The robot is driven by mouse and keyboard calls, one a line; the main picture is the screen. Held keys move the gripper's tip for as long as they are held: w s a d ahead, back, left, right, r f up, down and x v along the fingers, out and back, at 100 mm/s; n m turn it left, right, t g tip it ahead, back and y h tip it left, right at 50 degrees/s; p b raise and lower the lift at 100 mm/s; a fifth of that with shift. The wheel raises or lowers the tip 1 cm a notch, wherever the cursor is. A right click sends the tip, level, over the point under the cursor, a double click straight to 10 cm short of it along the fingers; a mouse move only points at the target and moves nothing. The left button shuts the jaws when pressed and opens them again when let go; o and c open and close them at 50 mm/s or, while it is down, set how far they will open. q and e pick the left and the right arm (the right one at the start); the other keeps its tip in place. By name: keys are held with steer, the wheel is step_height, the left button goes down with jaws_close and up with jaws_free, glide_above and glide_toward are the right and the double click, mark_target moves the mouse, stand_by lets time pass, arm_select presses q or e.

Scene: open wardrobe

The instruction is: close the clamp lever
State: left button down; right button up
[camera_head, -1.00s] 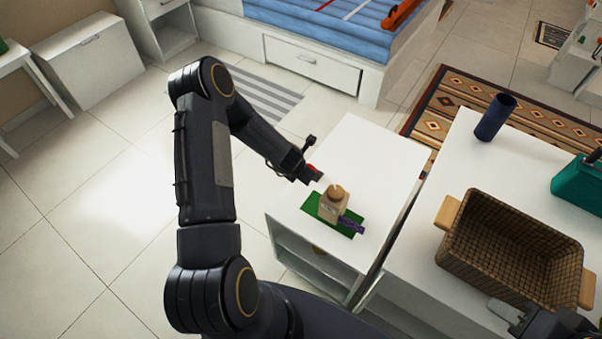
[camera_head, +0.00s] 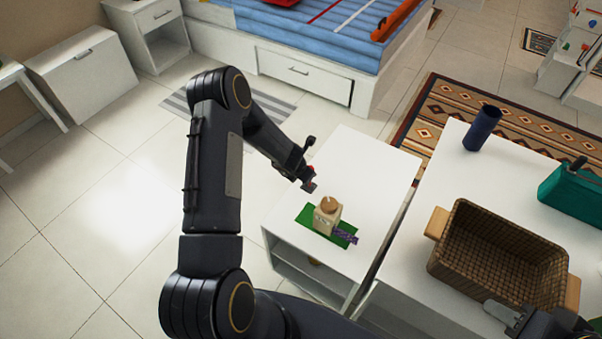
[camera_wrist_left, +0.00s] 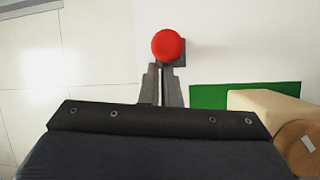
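A red round knob (camera_head: 311,169), which looks like the clamp lever's end, shows at the tip of my left gripper (camera_head: 303,174). A small dark block (camera_head: 308,187) below it seems to be the clamp's base on the white cabinet top. In the left wrist view the red knob (camera_wrist_left: 168,45) sits just beyond my left fingertips (camera_wrist_left: 161,72), with the dark block partly behind it. The left fingers are together with only a thin slit between them, holding nothing visible. Contact with the knob cannot be told. My right gripper (camera_head: 503,311) is at the lower right, partly cut off.
A beige block with a round wooden top (camera_head: 327,216) stands on a green mat (camera_head: 309,219), beside a purple piece (camera_head: 346,237). The neighbouring white table holds a wicker basket (camera_head: 470,265), a dark blue cup (camera_head: 482,128) and a teal box (camera_head: 575,190). The cabinet's back is clear.

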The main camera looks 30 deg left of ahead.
arm_select(q)
steer(key=shift+w+d+r+t, duration=0.15)
steer(key=shift+w+r, duration=0.2)
steer(key=shift+w, duration=0.15)
steer(key=shift+w+d+r+t, duration=0.1)
steer(key=shift+w+r+t, duration=0.05)
steer(key=shift+w+r, duration=0.25)
steer(key=s+v, duration=0.1)
steer(key=v, duration=0.6)
steer(key=shift+s+a+f, duration=0.2)
steer(key=shift+s+f, duration=0.05)
steer(key=shift+s, duration=0.1)
arm_select(e)
steer(key=shift+w, duration=0.25)
